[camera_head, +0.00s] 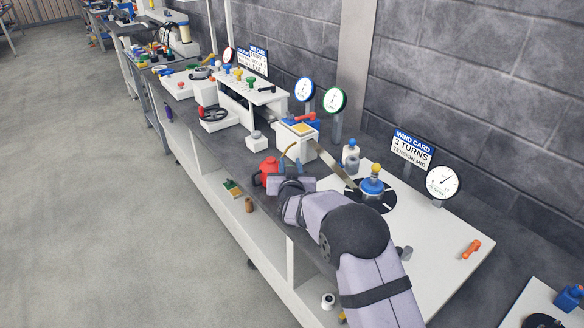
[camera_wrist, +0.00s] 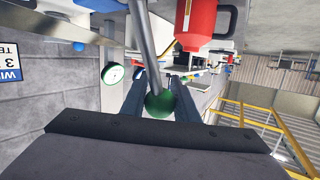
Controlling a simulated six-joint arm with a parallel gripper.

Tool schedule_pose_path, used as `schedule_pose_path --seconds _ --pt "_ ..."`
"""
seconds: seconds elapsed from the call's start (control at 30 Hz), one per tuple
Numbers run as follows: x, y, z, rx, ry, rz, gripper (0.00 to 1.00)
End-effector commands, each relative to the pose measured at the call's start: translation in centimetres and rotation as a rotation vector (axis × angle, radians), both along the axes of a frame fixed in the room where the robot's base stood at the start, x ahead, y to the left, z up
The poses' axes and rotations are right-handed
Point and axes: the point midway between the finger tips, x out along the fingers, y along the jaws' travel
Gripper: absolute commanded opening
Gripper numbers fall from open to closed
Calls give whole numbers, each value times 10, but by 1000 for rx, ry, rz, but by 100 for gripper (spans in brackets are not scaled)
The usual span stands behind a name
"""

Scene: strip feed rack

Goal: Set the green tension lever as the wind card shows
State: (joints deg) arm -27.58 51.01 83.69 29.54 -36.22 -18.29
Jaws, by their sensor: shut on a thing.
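The wind card (camera_head: 412,149) stands on the right and reads "3 TURNS, TENSION MID"; a corner of it shows in the wrist view (camera_wrist: 10,62). The green tension lever shows in the wrist view as a grey rod (camera_wrist: 142,35) ending in a green ball knob (camera_wrist: 161,104). The knob sits between the two fingers of my gripper (camera_wrist: 160,108), which is shut on it. In the head view my gripper (camera_head: 279,180) is at the bench's front edge, and the green knob is hidden there. The lever's scale or marks cannot be made out.
A red can (camera_head: 268,168) is right beside my gripper; it also shows in the wrist view (camera_wrist: 196,22). A white feed box (camera_head: 296,142) stands behind it. A blue-topped spool hub (camera_head: 371,187) with a yellow knob is to the right. Gauges (camera_head: 334,100) line the back.

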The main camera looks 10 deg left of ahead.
Motion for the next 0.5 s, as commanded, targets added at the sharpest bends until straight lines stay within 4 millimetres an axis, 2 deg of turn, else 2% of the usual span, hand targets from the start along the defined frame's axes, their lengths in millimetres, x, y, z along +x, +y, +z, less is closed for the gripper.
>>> schedule_pose_path --seconds 0.03,0.37,0.4,0.47,0.5 --pt "-3 1 -15 -8 26 4 0" --pt "-4 0 -16 -9 29 3 0" --pt "-4 0 -17 -9 30 3 35" --pt "-4 0 -16 -9 29 3 46" --pt "-4 0 -15 -7 26 3 46"
